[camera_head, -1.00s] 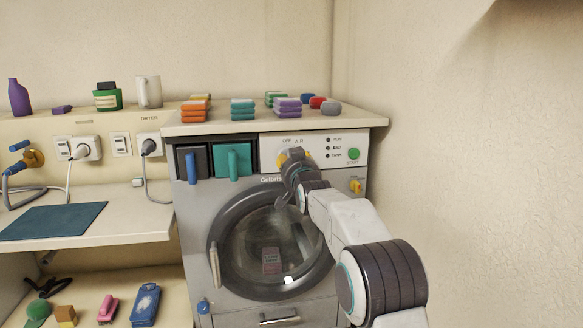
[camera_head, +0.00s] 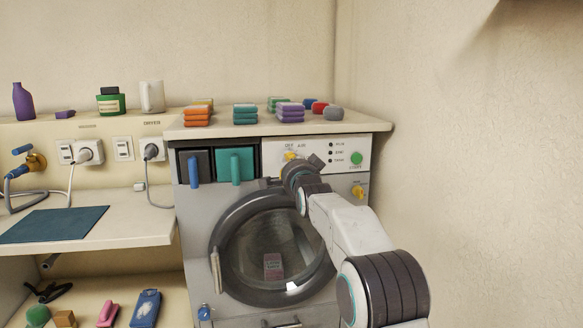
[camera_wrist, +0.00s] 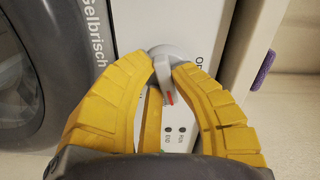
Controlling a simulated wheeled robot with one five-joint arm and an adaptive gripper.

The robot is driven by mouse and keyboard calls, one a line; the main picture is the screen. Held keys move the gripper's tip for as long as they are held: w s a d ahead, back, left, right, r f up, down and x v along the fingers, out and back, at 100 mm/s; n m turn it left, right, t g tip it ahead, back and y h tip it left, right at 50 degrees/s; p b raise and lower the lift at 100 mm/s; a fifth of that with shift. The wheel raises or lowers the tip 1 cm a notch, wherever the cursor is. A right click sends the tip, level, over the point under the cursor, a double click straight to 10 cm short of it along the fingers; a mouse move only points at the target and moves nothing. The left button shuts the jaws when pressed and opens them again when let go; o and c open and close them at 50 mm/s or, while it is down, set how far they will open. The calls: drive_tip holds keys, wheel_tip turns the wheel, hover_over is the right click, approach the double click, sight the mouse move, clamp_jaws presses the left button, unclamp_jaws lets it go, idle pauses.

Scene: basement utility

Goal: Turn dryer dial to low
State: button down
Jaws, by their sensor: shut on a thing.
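The dryer (camera_head: 201,262) is a grey front loader with a white control panel (camera_head: 343,169) at its upper right. The panel's dial (camera_wrist: 166,66) is a light grey knob with a red pointer mark, seen in the wrist view. My gripper (camera_wrist: 167,72) has its yellow fingers closed on either side of the knob's raised grip. In the head view, my gripper (camera_head: 292,156) is at the panel just under the "OFF" and "AIR" labels and covers the dial. I cannot read which setting the pointer faces; the other labels are hidden.
A green start button (camera_head: 357,158) and a yellow knob (camera_head: 358,191) are right of my gripper. Folded cloth stacks (camera_head: 290,112) stand on the counter above. The round door (camera_head: 250,250) is below. A plain wall is close on the right.

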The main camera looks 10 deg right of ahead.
drive_tip(key=shift+r+m, duration=0.1)
drive_tip(key=shift+m, duration=1.4)
drive_tip(key=c, duration=1.1)
unclamp_jaws()
drive_tip(key=shift+o, duration=0.2)
drive_tip(key=s, duration=1.2)
